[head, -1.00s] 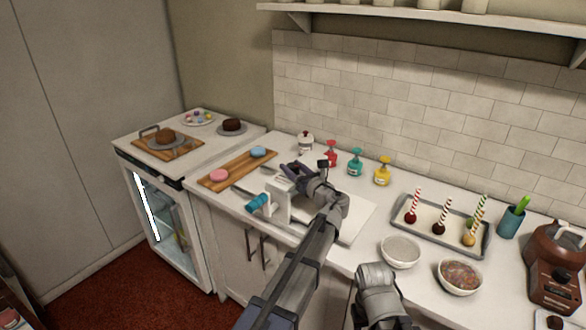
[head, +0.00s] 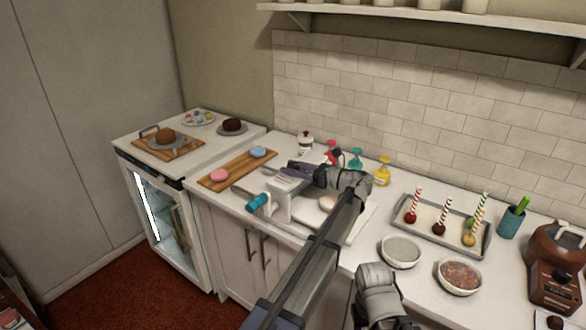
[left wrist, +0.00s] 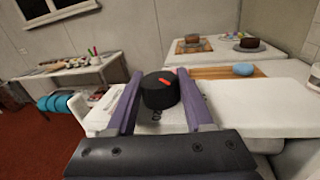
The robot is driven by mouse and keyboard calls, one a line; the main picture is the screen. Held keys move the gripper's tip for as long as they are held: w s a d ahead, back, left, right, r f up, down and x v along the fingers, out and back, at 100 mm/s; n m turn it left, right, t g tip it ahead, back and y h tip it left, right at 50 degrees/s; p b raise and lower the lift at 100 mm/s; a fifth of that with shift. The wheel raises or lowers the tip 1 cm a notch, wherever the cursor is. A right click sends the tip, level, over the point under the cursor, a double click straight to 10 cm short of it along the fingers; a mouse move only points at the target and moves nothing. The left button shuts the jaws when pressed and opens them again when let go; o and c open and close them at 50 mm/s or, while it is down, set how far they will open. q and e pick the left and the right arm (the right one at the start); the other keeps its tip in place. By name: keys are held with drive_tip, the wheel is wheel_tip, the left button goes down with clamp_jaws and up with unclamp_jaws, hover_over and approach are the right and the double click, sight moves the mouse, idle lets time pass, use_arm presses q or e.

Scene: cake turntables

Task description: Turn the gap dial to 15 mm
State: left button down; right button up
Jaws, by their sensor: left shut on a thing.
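The gap dial is a black round knob (left wrist: 160,92) with a red pointer mark, on top of a white machine (head: 278,206) with a teal handle (head: 258,202). In the left wrist view the pointer is turned towards the upper right. My left gripper (head: 294,169) is shut on the dial, with a purple finger on each side of it in the left wrist view (left wrist: 157,85). In the head view the gripper hides the dial. Small dark marks show on the scale below the knob, but I cannot read the setting.
A wooden board (head: 238,169) with a pink and a blue disc lies left of the machine. Several coloured pump bottles stand behind the gripper. A pale round piece (head: 327,203) lies right of the machine. Two bowls and a tray (head: 440,231) of cake pops are further right.

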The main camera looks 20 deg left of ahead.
idle(0.4)
use_arm(q)
drive_tip(key=shift+c, duration=1.4)
unclamp_jaws()
drive_tip(key=s+d, duration=0.1)
drive_tip(key=d, duration=0.6)
drive_tip(key=shift+d, duration=0.35)
drive_tip(key=shift+s, duration=0.2)
